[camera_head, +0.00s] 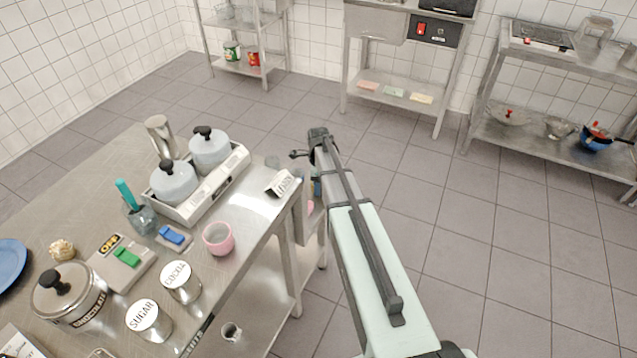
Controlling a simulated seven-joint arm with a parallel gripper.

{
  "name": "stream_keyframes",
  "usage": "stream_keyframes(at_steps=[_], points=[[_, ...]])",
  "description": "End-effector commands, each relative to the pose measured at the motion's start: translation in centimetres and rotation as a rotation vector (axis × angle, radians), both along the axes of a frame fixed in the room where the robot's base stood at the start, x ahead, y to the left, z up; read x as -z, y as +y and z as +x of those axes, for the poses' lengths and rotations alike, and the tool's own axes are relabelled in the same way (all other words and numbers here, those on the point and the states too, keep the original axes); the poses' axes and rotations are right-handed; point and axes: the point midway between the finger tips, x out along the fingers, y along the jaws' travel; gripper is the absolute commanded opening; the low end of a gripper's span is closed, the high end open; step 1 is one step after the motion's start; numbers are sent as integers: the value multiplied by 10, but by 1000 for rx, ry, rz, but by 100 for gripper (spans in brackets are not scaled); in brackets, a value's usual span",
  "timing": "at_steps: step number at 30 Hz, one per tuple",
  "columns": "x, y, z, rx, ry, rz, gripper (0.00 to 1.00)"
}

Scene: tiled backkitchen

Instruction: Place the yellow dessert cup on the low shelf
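I see no cup that is clearly yellow. A small cream-yellow ruffled item (61,249) sits on the steel table at the left, too small to identify. A pink cup (218,239) stands upright near the table's right edge. A low shelf (262,285) runs under this table and is partly hidden by the tabletop. My arm reaches up from the bottom right, past the table's right side. My gripper cannot be made out; the arm hides what lies behind it. Small pink and blue patches show beside the arm, unclear.
Other steel racks (560,150) line the wall. The floor at right is clear.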

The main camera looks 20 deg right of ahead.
Motion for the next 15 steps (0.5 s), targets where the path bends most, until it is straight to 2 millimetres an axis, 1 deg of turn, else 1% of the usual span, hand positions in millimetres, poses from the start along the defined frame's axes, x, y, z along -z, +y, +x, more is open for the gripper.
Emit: stream_keyframes(at_steps=[10,11,15], points=[[3,0,0,0,0,0,29],[3,0,0,0,-1,0,65],[2,0,0,0,-1,0,78]])
